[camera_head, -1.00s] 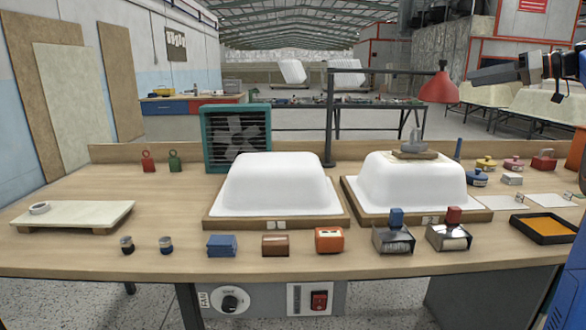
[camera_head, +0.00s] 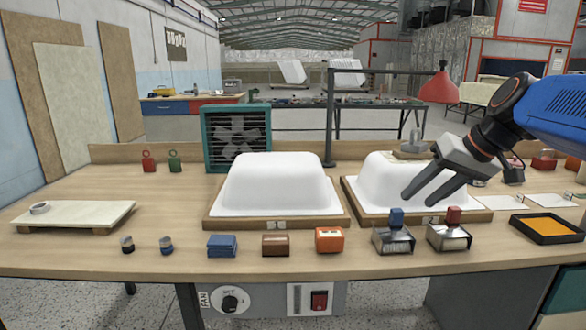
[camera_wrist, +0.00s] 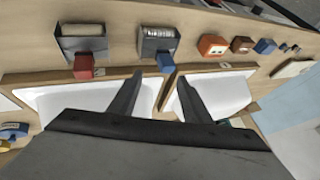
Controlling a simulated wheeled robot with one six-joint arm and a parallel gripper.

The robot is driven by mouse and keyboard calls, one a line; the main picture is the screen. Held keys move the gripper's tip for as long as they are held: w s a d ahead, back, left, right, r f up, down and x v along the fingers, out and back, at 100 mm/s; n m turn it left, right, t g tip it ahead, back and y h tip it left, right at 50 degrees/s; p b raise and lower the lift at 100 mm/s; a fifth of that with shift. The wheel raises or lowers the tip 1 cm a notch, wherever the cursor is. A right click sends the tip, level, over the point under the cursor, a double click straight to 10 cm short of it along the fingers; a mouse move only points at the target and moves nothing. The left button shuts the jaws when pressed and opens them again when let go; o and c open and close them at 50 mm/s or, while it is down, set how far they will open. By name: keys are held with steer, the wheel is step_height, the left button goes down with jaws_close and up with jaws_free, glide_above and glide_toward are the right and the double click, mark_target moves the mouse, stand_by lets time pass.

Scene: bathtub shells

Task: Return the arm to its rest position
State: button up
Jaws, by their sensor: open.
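My gripper (camera_head: 418,196) is open, with nothing between its two dark fingers. In the head view it hangs in front of the right white tub shell (camera_head: 380,180), above the bench, and hides part of that shell. My arm reaches in from the right edge. In the wrist view my gripper (camera_wrist: 158,84) points toward the front edge of the bench, with both tub shells under and beside the fingers. The left tub shell (camera_head: 276,183) is in full view on its wooden base.
Two metal holders with a blue handle (camera_head: 397,217) and a red handle (camera_head: 453,215) stand below my fingers. An orange-lined tray (camera_head: 545,227) lies at the right. A red lamp (camera_head: 440,88) rises behind the right shell. A teal fan (camera_head: 237,135) stands at the back.

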steer(key=s+f+h, duration=0.4)
steer(key=s+f, duration=1.6)
steer(key=shift+s+f, duration=0.2)
steer(key=shift+f, duration=0.05)
